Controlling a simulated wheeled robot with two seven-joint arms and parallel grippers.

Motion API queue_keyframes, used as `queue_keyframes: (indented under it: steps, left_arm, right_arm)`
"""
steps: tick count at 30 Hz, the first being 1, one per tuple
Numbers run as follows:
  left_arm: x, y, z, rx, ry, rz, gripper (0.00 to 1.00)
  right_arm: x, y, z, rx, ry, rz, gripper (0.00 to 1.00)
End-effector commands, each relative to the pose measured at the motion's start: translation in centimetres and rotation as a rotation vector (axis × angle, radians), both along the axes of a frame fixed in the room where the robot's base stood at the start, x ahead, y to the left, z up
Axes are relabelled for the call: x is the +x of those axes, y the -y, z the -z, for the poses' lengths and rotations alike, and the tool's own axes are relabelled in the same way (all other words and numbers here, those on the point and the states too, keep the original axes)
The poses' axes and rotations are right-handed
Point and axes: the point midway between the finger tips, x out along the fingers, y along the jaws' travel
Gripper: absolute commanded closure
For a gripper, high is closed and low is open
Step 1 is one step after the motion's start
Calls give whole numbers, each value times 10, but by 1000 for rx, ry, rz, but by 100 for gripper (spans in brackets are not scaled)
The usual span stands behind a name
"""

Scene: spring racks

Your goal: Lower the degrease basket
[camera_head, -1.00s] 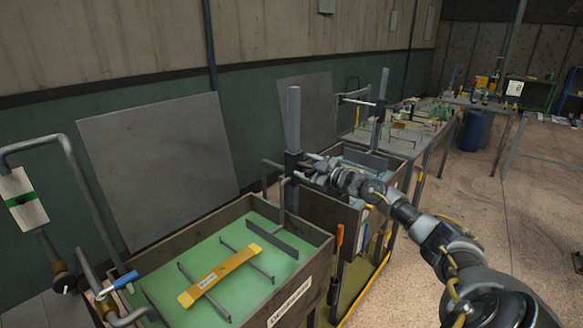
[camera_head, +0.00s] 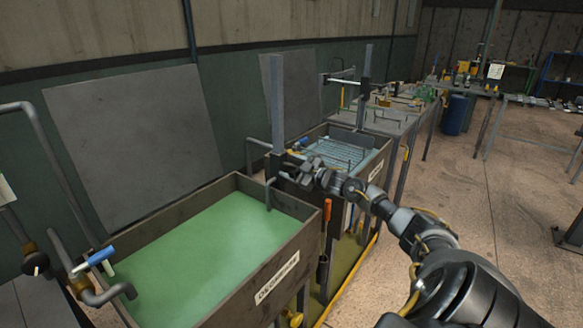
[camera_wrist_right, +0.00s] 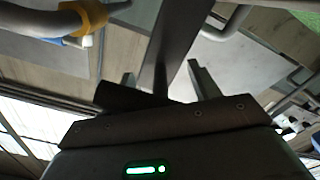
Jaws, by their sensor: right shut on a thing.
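The degrease tank (camera_head: 300,240) is an open dark box of green liquid (camera_head: 215,240) in the front, with a white label. No basket shows above its liquid; the surface looks plain. A grey upright post (camera_head: 277,100) stands at its far corner, with a dark bracket low on it and a bent bar hooking over the tank rim. My right gripper (camera_head: 300,175) is at this bracket, shut on a dark bar (camera_wrist_right: 168,45) that passes between its fingers in the wrist view. Exactly which part it grips is partly hidden. My left gripper is out of view.
A second tank (camera_head: 375,172) behind holds pale blue liquid and a wire rack, with its own post (camera_head: 363,85). An orange-handled tool (camera_head: 327,210) hangs between the tanks. Pipes with a blue-handled valve (camera_head: 95,259) stand at the left. The floor at the right is open.

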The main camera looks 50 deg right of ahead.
Motion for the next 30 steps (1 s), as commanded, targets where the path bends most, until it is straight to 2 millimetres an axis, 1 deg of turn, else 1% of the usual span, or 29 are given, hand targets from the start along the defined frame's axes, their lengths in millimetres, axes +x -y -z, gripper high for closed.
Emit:
queue_keyframes:
  steps: [1, 3, 4, 6, 7, 23, 26, 30]
  left_arm:
    - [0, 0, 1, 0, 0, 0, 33]
    - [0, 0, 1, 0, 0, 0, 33]
    - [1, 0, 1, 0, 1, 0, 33]
    - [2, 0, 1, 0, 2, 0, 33]
    - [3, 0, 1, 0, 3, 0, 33]
    - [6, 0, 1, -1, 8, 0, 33]
    - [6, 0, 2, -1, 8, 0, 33]
    - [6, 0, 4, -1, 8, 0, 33]
  right_arm:
    - [-1, -4, 12, 18, -22, -6, 80]
    - [0, -4, 12, 18, -23, -5, 80]
    - [0, -4, 13, 18, -24, -5, 35]
    - [0, -4, 13, 17, -24, -4, 26]
    - [0, -4, 13, 17, -24, -4, 23]
    - [-2, -1, 9, 10, -17, 0, 23]
    - [-9, 0, 9, 9, -17, 1, 23]
    - [-26, 2, 10, 7, -19, -1, 23]
